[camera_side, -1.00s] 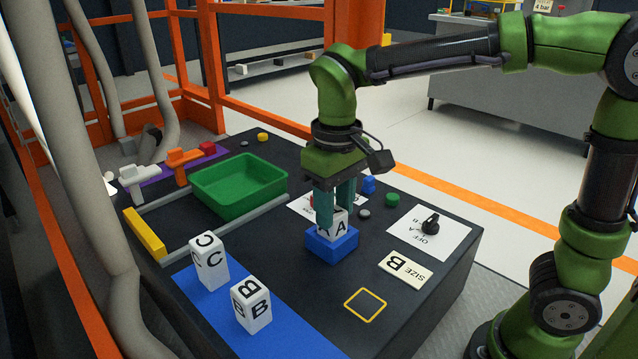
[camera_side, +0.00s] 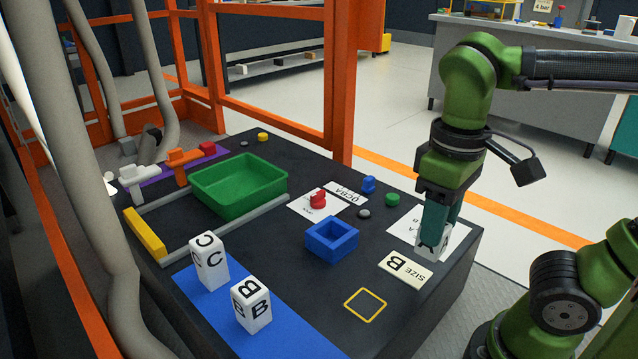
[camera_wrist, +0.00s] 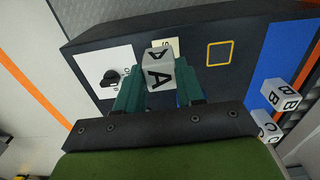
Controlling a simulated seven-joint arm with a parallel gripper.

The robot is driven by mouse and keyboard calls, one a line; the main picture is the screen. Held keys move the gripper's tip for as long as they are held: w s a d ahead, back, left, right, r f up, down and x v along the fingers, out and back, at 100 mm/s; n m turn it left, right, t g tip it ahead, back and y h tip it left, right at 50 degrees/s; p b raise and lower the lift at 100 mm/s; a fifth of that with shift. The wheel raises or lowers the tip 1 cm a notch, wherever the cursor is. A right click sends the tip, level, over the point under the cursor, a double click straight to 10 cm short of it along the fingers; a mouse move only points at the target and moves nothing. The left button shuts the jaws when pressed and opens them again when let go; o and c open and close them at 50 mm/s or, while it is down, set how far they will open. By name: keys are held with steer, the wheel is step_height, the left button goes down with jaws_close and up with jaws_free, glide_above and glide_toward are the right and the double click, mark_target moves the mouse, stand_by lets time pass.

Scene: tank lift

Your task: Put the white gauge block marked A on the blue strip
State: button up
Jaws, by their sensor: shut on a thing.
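The white gauge block marked A (camera_wrist: 158,75) is held between the teal fingers of my gripper (camera_wrist: 160,92), seen in the wrist view. In the side view my gripper (camera_side: 435,245) is at the right part of the black table, by the SIZE B card, and the fingers hide most of block A (camera_side: 424,251). The blue strip (camera_side: 292,326) lies along the table's front left. White blocks C (camera_side: 210,263) and B (camera_side: 252,305) stand upright on it. The wrist view also shows the blue strip (camera_wrist: 268,62) at right.
An empty blue square holder (camera_side: 332,250) sits mid-table. A green tray (camera_side: 240,200) is behind it to the left. A yellow square outline (camera_side: 365,305) and the SIZE B card (camera_side: 405,268) lie near the front right. A black knob (camera_wrist: 111,77) stands on a white sheet.

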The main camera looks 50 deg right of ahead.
steer(key=w+a+r, duration=0.2)
steer(key=w+a, duration=0.6)
steer(key=a, duration=0.4)
steer(key=w+a+r, duration=0.3)
steer(key=w+a, duration=0.5)
steer(key=a, duration=0.3)
step_height(320, 180, down, 10)
steer(key=shift+w+r, duration=0.1)
steer(key=shift+w, duration=0.05)
steer(key=shift+f, duration=0.25)
steer(key=o, duration=1.1)
steer(key=shift+r, duration=0.1)
